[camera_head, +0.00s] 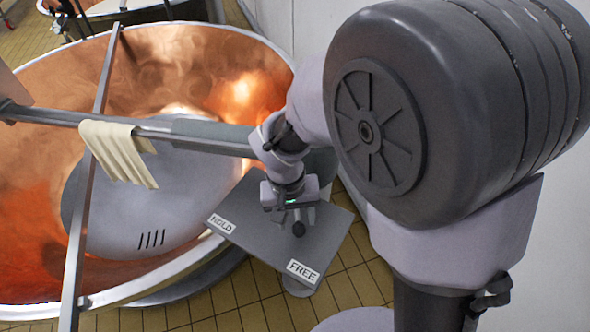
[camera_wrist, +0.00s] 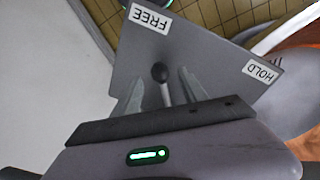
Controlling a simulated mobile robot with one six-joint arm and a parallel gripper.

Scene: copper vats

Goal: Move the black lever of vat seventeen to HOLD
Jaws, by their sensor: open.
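The black lever knob (camera_head: 298,229) stands over a grey plate (camera_head: 262,247) at the near right side of a copper vat (camera_head: 205,65). In the wrist view the knob (camera_wrist: 159,72) tops a pale shaft whose base is hidden behind my gripper's body. A FREE label (camera_head: 303,271) is at the plate's near corner and a HOLD label (camera_head: 221,223) at its left corner. The knob looks nearer FREE than HOLD. My gripper (camera_wrist: 162,88) is open, with one finger on each side of the shaft; I cannot tell whether either touches. No vat number is legible.
A metal beam (camera_head: 185,134) crosses the vat with a cream cloth (camera_head: 118,150) draped over it. A slanted metal bar (camera_head: 92,180) also crosses the vat. A pale wall (camera_head: 270,22) rises behind on the right. Tiled floor (camera_head: 225,306) shows below the plate.

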